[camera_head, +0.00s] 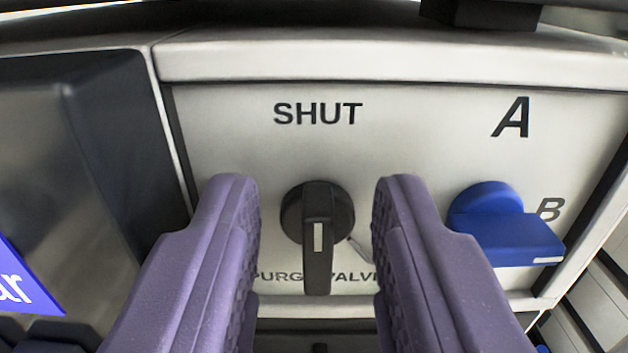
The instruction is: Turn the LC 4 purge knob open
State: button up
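The black purge knob (318,235) is on a light panel in the middle of the head view. Its bar hangs straight down, with a white mark on it. The word SHUT is printed above it, and partly hidden lettering reading PURGE VALVE lies behind it. My gripper (316,215) is open, with one purple finger to the left of the knob and one to the right. Gaps show between both fingers and the knob. Whether the panel belongs to LC 4 cannot be read here.
A blue knob (505,225) sits close to the right finger, by the printed letters A and B, its handle pointing right. A pale ledge (400,60) runs above the panel.

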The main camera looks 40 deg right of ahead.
grip_shut()
dwell(0.3)
jog(key=n, duration=0.2)
jog(key=n+b, duration=0.1)
jog(key=shift+w+a+f+n, duration=0.1)
jog(key=shift+w+n, duration=0.05)
jog(key=shift+n, duration=0.25)
jog(key=n, duration=0.4)
jog(key=shift+w+a+f+n, duration=0.1)
jog(key=shift+a+n, duration=0.1)
jog(key=shift+n, duration=0.1)
jog(key=n, duration=0.2)
jog(key=n+p, duration=0.1)
jog(key=n, duration=0.1)
jog(key=shift+w+a+f, duration=0.1)
jog(key=shift+a+f, duration=0.05)
jog(key=shift+f+n+p, duration=0.2)
jog(key=shift+n+p, duration=0.3)
jog(key=shift+n, duration=1.2)
